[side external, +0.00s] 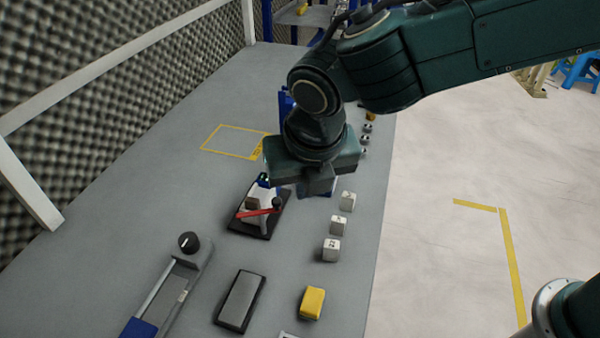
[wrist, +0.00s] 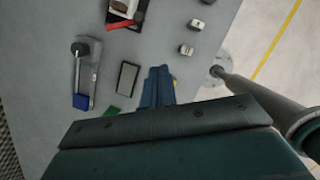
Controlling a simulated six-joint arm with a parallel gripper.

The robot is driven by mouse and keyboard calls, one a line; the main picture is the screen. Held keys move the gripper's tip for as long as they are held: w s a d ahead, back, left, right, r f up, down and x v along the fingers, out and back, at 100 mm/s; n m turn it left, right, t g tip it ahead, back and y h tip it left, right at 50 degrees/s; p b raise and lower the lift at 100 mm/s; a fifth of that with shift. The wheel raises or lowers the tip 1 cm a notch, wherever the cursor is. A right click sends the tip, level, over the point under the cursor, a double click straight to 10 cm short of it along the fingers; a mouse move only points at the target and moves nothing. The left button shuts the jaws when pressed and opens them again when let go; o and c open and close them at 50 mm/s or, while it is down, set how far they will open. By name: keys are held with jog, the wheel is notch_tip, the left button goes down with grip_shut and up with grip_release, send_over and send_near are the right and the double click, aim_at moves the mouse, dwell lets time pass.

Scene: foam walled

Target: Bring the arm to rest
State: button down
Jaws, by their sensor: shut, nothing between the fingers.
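My gripper (side external: 317,188) hangs over the grey table (side external: 290,270), just behind a device with a red lever on a black base (side external: 262,210). In the wrist view my gripper's two blue-grey fingers (wrist: 158,84) lie side by side, closed, with nothing between them. The fingers are partly hidden by the gripper body in the side view. I cannot tell their exact height above the table. The red-lever device also shows at the top of the wrist view (wrist: 122,22).
Several white cubes (side external: 332,249) line the table's right side. A yellow block (side external: 312,302), a dark-framed grey pad (side external: 240,301) and a slider unit with a black knob (side external: 188,242) stand nearer. A foam wall (side external: 120,105) bounds the left. A yellow-outlined area (side external: 232,141) behind is empty.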

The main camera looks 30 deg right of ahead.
jog(key=s+d+r+m, duration=0.1)
jog(key=d+r+m, duration=0.2)
jog(key=d+m, duration=0.3)
jog(key=s+d+r+m+y, duration=0.1)
jog(key=s+d+r+m, duration=0.2)
jog(key=d, duration=0.4)
jog(key=d+r+m, duration=0.3)
jog(key=d+m, duration=0.4)
jog(key=s+d+m+t, duration=0.2)
jog(key=s+d+m, duration=0.9)
jog(key=s+m, duration=0.3)
jog(key=m, duration=0.3)
jog(key=shift+s, duration=0.25)
